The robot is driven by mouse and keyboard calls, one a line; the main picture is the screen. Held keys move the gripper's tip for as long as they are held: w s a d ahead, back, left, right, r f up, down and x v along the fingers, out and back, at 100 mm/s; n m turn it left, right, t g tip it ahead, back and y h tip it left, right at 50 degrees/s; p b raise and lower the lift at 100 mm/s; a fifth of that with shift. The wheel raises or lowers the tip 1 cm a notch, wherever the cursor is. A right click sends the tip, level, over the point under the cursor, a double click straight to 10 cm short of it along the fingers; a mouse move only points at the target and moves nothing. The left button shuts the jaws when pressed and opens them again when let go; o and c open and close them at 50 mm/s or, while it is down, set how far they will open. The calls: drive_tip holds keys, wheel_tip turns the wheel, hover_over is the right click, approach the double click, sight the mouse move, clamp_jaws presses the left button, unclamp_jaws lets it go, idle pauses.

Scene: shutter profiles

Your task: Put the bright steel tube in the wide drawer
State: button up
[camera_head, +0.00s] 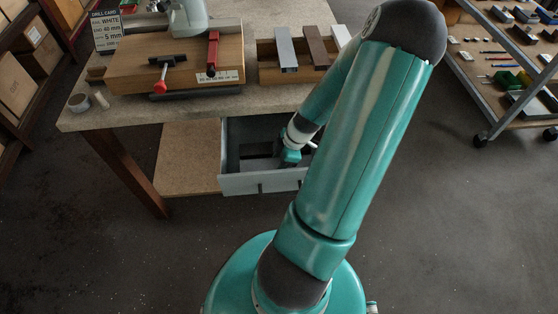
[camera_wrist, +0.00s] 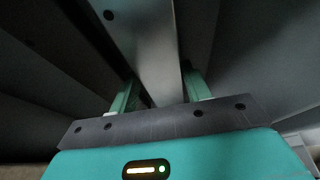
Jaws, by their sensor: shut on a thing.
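The open grey drawer (camera_head: 262,183) sticks out below the bench top. My gripper (camera_head: 290,157) is down inside it, partly hidden by my arm. In the wrist view my gripper (camera_wrist: 160,92) has its two green fingers on either side of a pale metal tube (camera_wrist: 150,40), shut on it. A dark round hole shows near the tube's upper left edge. The tube runs away from the palm between dark grey drawer walls. I cannot clearly tell the tube in the head view or whether it touches the drawer floor.
A wooden tray (camera_head: 267,68) on the bench holds grey, brown and white profiles. Left of it is a wooden drilling block (camera_head: 185,65) with a red lever, and a drill card (camera_head: 106,32). A wheeled rack (camera_head: 500,75) stands right. The floor beyond is clear.

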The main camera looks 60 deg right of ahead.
drive_tip(key=o, duration=1.2)
drive_tip(key=shift+f, duration=0.1)
drive_tip(key=v, duration=1.2)
drive_tip(key=shift+d, duration=0.1)
drive_tip(key=shift+w, duration=0.1)
